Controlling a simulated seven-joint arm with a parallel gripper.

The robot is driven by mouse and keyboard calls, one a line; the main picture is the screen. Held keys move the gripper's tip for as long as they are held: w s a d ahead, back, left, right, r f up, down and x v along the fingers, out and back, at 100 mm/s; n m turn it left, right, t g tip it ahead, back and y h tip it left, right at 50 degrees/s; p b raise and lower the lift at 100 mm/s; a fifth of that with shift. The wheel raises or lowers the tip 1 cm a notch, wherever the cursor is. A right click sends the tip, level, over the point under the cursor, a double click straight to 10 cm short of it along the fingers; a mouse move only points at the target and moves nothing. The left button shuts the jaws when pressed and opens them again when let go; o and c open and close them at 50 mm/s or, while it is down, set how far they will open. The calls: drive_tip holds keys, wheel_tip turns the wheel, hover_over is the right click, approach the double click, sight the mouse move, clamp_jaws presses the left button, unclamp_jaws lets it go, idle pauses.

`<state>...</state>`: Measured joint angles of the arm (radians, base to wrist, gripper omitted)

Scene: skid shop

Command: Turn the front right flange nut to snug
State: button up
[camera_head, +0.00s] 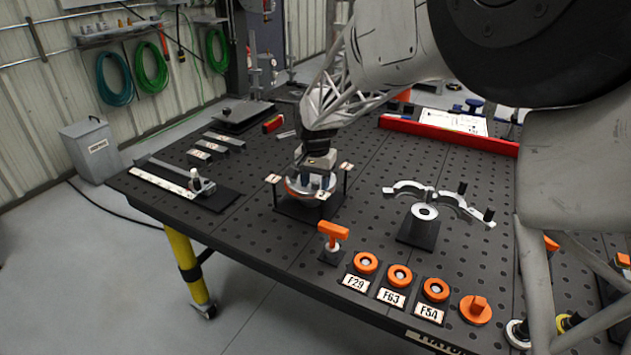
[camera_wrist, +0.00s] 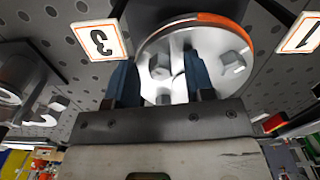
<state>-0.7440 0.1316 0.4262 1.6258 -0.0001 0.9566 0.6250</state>
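A round metal flange (camera_head: 296,190) with an orange rim sits on a dark fixture plate on the perforated table, mostly hidden under my gripper. In the wrist view the flange (camera_wrist: 208,88) shows hex nuts: one nut (camera_wrist: 160,68) is seen between my fingers, another nut (camera_wrist: 232,62) lies right of them. I cannot tell which is the front right nut. My gripper (camera_head: 319,181) points down over the flange. In the wrist view my gripper (camera_wrist: 158,66) has its two blue fingers apart, with a visible gap either side of the nut between them.
Numbered cards stand around the flange, including a card marked 3 (camera_wrist: 100,40) and a card marked 1 (camera_wrist: 301,34). An orange T-handle (camera_head: 333,235) stands in front. Labelled orange rings (camera_head: 400,275) line the front edge. A bracket fixture (camera_head: 425,212) stands right.

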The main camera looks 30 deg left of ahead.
sight(316, 184)
drive_tip(key=shift+r, duration=3.85)
